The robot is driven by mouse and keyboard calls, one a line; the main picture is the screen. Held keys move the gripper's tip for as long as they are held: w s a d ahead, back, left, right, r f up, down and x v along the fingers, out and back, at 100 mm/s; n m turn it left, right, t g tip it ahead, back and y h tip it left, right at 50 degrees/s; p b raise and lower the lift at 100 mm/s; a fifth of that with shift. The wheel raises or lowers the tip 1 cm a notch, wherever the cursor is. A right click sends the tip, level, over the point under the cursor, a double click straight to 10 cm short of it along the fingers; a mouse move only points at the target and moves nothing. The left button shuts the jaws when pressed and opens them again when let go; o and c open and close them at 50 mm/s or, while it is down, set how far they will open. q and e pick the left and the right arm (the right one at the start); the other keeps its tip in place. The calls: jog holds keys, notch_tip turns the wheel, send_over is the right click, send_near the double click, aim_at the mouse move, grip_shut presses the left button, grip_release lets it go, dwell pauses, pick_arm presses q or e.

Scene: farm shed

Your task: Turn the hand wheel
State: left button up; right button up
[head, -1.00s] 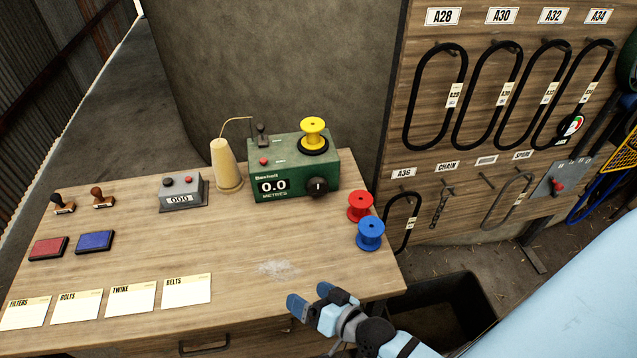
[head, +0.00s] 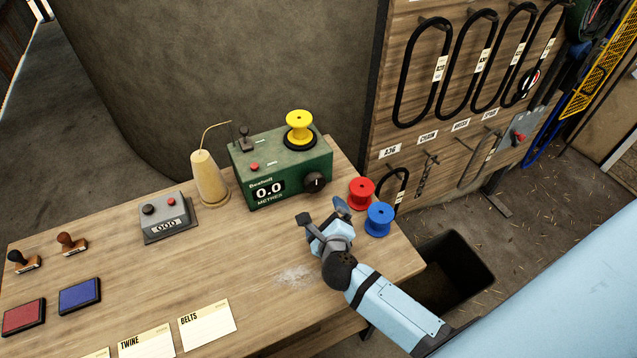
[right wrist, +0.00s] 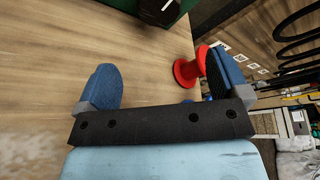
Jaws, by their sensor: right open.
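A yellow spool (head: 299,125) is on top. My right gripper (head: 322,213) is open and empty over the bench, in front of the knob and apart from it. My left gripper is not in view.
A red spool (head: 362,193) and a blue spool (head: 379,219) stand close right of my right gripper. The red spool also shows beside the right finger in the wrist view (right wrist: 185,71). A twine cone (head: 208,178) and grey counter (head: 165,216) stand left.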

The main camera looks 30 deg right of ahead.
aim_at(318, 186)
jog(key=x, duration=1.3)
jog(key=shift+w+d+f+p, duration=0.1)
jog(key=shift+w+d+p, duration=0.05)
jog(key=shift+w+p, duration=0.25)
jog(key=shift+s, duration=0.1)
jog(key=c, duration=0.9)
